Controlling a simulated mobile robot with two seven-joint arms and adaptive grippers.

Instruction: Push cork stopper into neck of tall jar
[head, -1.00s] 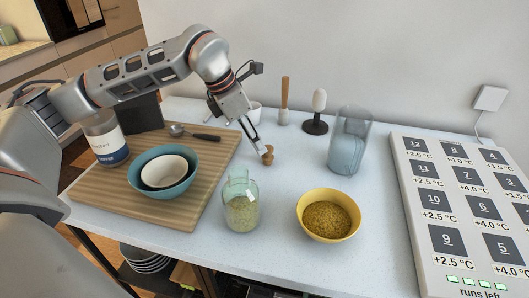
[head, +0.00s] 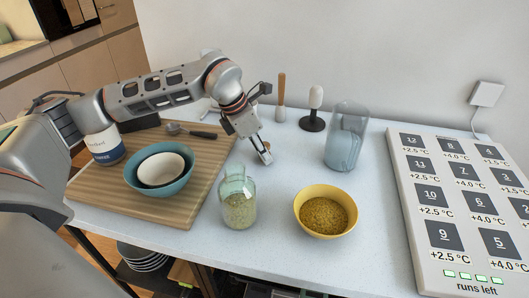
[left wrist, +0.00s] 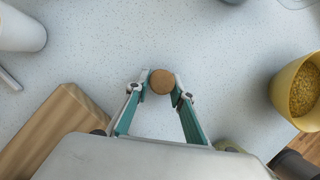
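The cork stopper (left wrist: 162,81) sits between my left fingertips in the left wrist view, with a fingertip against each side. In the head view my left gripper (head: 264,156) points down near the table, behind the jar and to its right. It hides most of the cork (head: 267,146) there. The pale green glass jar (head: 239,205) stands upright at the table's front, its narrow neck uncorked and grain inside. My right gripper is not in view.
A yellow bowl (head: 341,222) of grain stands right of the jar. A cutting board (head: 206,178) with nested bowls lies left. A clear glass vessel (head: 347,130), a stand with a white top (head: 313,122) and a wooden-handled tool (head: 281,95) stand behind. A large numbered panel (head: 405,215) is at right.

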